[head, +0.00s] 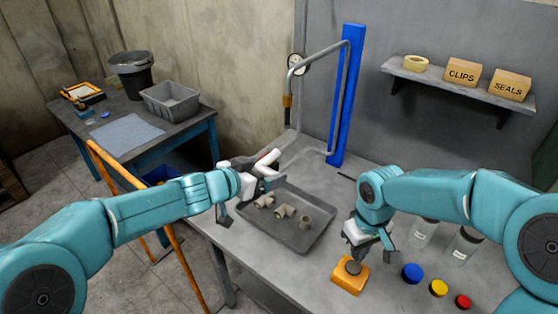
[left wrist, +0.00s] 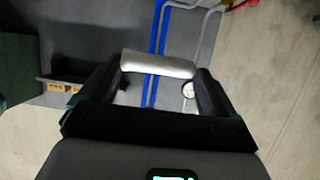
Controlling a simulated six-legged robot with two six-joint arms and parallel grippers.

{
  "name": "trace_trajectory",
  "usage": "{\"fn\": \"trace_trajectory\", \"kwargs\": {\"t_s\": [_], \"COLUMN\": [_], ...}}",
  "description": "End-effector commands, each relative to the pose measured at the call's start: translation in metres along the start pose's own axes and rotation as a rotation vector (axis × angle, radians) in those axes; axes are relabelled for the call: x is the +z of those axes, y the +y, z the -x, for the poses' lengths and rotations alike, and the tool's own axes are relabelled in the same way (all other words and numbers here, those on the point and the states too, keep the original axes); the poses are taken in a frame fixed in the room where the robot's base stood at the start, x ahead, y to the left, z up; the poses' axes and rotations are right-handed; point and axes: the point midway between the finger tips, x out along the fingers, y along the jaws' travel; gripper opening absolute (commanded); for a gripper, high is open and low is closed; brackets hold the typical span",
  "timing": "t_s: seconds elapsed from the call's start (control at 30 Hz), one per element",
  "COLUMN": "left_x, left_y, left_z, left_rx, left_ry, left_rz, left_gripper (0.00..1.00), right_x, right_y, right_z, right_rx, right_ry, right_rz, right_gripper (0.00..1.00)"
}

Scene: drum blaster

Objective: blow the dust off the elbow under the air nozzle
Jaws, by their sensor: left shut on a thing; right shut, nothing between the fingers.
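My left gripper (head: 262,176) is shut on a pale grey elbow (head: 268,157), held above the far left side of the tray. In the left wrist view the elbow (left wrist: 158,65) shows as a light cylinder across the fingers; dust cannot be made out. The air nozzle (head: 287,101), brass-coloured, hangs from a bent grey pipe on a blue post (head: 346,95). The elbow appears below and slightly left of it, apart from it. My right gripper (head: 367,246) is shut and empty, close above the dark button (head: 353,267) on an orange block (head: 349,280); contact is unclear.
A grey tray (head: 300,241) holds several beige fittings (head: 284,211). Clear bottles (head: 464,246) and blue, yellow and red caps (head: 438,288) stand right of the orange block. A wall shelf (head: 455,82) carries boxes. A side table (head: 160,139) with a bin (head: 172,101) stands left.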

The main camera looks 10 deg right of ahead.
Motion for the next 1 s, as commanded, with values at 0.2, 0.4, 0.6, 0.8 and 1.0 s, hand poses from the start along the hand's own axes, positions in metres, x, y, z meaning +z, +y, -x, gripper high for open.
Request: {"fn": "trace_trajectory", "kwargs": {"t_s": [0.2,0.4,0.6,0.8,1.0], "left_x": [0.01,0.018,0.021,0.021,0.021], "left_y": [0.0,0.001,0.002,0.002,0.002], "left_z": [0.023,0.043,0.052,0.052,0.052], "left_rx": [-0.001,-0.001,0.0,0.0,0.0], "left_ry": [0.001,0.0,0.0,0.0,0.0], "left_rz": [-0.001,0.001,-0.001,-0.001,-0.001], "left_gripper": [0.57,0.57,0.57,0.57,0.57], "right_x": [0.0,0.0,0.0,0.0,0.0], "right_y": [0.0,0.0,0.0,0.0,0.0], "right_z": [-0.008,-0.011,-0.011,-0.011,-0.011], "right_rx": [0.0,0.0,0.0,0.0,0.0], "right_ry": [0.0,0.0,0.0,0.0,0.0], "right_rz": [0.0,0.0,0.0,0.0,0.0], "right_gripper": [0.0,0.0,0.0,0.0,0.0]}}
